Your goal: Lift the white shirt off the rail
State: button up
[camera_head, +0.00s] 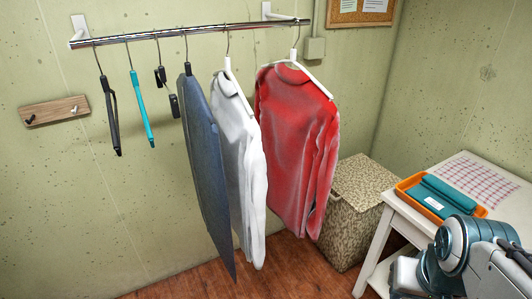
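The white shirt (245,165) hangs on a white hanger (238,84) from the metal rail (190,31). It hangs between a dark blue-grey garment (208,150) on its left, which overlaps its left side, and a red shirt (297,145) on its right. The lower part of the white shirt reaches close to the red shirt. Links of my arm show at the lower right, well away from the shirt. I cannot make out my gripper's fingers in this view.
Several empty hangers, one of them teal (141,110), hang at the rail's left end. A patterned hamper (350,215) stands behind and right of the red shirt. A white table (455,165) at right holds an orange tray (409,185). A wooden hook board (55,111) is on the left wall.

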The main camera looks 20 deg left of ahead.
aim_at(244, 164)
jog(key=u, duration=0.35)
jog(key=i, duration=0.95)
jog(key=u, duration=0.65)
